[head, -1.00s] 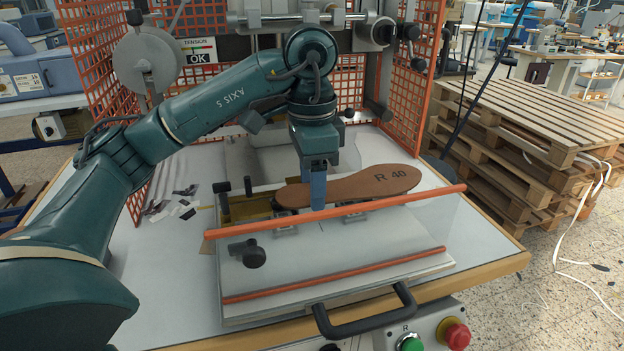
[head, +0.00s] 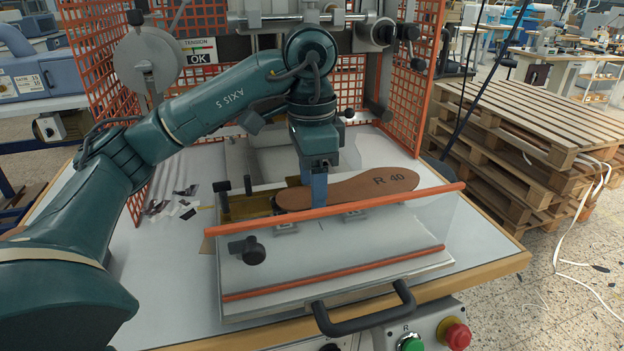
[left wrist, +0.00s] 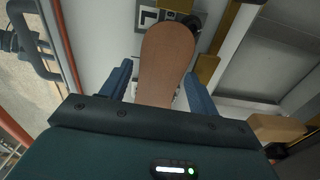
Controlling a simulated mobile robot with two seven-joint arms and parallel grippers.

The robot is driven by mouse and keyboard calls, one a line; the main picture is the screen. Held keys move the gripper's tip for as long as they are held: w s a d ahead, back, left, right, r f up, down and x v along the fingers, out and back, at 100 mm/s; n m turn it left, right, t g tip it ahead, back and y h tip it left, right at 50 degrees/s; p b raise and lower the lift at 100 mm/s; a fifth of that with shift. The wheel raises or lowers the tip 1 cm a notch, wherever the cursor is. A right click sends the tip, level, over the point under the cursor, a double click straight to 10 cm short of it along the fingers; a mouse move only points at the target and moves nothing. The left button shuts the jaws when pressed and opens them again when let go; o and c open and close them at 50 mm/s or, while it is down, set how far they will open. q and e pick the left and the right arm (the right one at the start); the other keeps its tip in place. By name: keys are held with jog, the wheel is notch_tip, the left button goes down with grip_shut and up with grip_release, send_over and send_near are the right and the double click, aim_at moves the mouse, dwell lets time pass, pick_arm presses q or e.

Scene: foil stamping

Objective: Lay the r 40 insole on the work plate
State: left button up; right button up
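The brown insole marked R 40 (head: 375,187) lies roughly level over the work fixture, behind the upper orange bar. Its marked end points right in the head view. The work plate is mostly hidden under the insole and behind the guard; I cannot see full contact. My right gripper is out of view.
A clear guard with orange bars (head: 335,209) and a black handle (head: 365,312) stands in front. A brass-coloured piece (head: 247,206) sits at the insole's left. Orange mesh panels (head: 412,62) flank the press. Foil scraps (head: 183,205) lie on the table at left.

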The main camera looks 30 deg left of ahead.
pick_arm(q)
jog(key=o, duration=0.3)
jog(key=shift+f, duration=0.5)
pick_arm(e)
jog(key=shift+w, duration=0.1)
pick_arm(q)
notch_tip(320, 180, up, 14)
jog(key=p, duration=0.4)
jog(key=shift+s+a+p, duration=0.1)
jog(key=shift+p, duration=0.2)
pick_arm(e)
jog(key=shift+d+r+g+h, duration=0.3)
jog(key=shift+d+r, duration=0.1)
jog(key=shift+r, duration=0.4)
